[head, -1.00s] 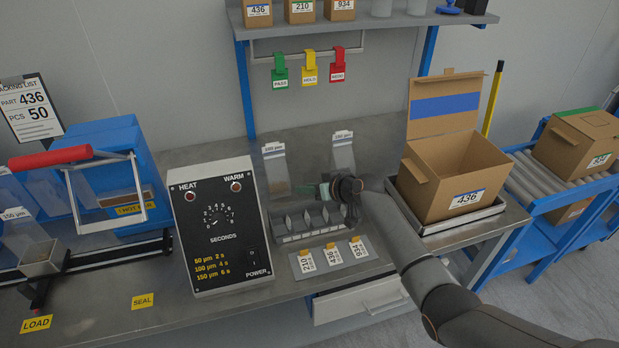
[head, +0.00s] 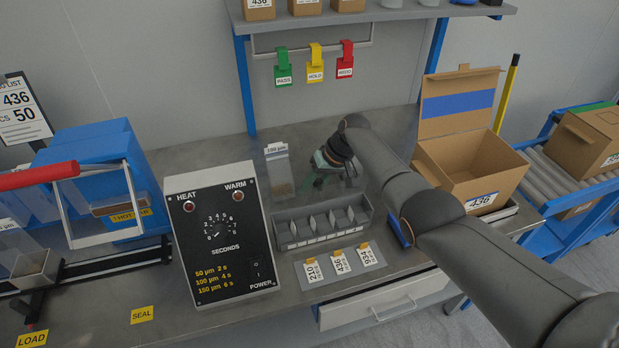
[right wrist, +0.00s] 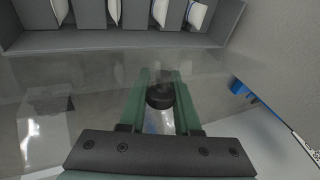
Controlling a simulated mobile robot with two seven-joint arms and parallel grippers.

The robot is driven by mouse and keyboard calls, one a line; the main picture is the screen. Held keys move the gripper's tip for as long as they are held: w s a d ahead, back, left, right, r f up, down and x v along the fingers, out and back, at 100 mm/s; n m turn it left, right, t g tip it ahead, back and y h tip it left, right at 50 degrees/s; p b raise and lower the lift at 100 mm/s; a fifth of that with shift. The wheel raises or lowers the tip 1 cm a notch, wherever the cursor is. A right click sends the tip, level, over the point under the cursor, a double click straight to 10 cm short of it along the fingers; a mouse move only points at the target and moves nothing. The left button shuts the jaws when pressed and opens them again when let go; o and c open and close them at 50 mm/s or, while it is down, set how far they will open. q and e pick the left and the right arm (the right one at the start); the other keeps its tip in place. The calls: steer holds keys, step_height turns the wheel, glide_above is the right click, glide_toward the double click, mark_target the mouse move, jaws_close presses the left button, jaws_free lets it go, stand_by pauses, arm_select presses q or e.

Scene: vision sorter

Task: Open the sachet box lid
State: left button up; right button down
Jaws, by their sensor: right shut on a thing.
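The sachet box (head: 318,239) is a grey tray with several compartments on the bench, right of the heat sealer. In the right wrist view the box (right wrist: 130,43) is at the top, with white sachets showing in its open compartments. My right gripper (head: 322,172) is behind the box, above the bench. Its green fingers (right wrist: 160,92) are shut on a black round knob (right wrist: 160,97). A clear, faintly reflecting sheet seems to lie around the knob, apparently the lid; its edges are hard to make out. My left gripper is not in view.
The heat sealer's control box (head: 222,235) stands left of the sachet box. A clear bag (head: 279,172) stands behind, left of my gripper. Label cards (head: 340,267) lie in front. An open carton (head: 470,165) stands to the right, behind my right arm.

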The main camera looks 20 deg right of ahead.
steer(key=shift+f, duration=0.1)
stand_by(0.4)
steer(key=c, duration=0.6)
jaws_free()
steer(key=p+v, duration=0.3)
steer(key=v, duration=0.2)
steer(key=shift+w+r, duration=0.1)
steer(key=shift+r, duration=0.15)
steer(key=v, duration=0.7)
steer(key=shift+r, duration=0.1)
steer(key=shift+d, duration=0.1)
